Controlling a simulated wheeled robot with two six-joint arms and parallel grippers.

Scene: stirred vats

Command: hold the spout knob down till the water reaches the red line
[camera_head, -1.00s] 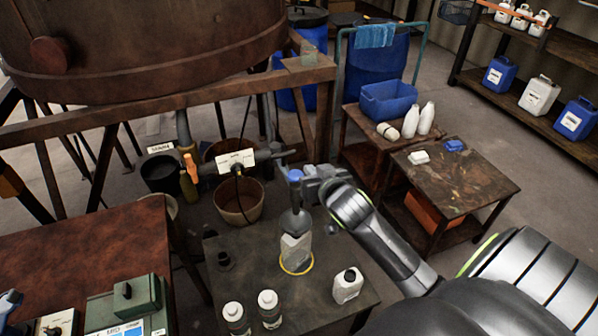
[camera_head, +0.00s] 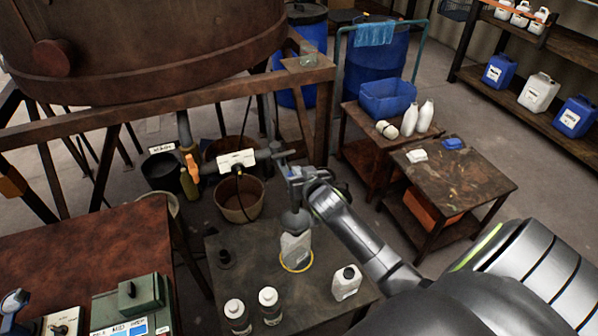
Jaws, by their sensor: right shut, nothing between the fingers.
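A grey-white jug (camera_head: 296,247) stands in a yellow ring (camera_head: 297,268) on the dark table, with a dark funnel (camera_head: 296,221) in its mouth. The spout pipe (camera_head: 277,153) reaches out above it from the left. My right gripper (camera_head: 294,176) is shut and empty, at the spout's end above the funnel. It covers most of the blue spout knob, and I cannot tell whether it touches or presses it. The water level and a red line are too small to make out. My left gripper is not in view.
A white jug (camera_head: 346,282) and two white-capped bottles (camera_head: 269,306) stand near the ringed jug. A brown bucket (camera_head: 239,199) sits on the floor behind the table. A side table (camera_head: 465,190) is at right. A large rusty vat (camera_head: 150,45) stands upper left.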

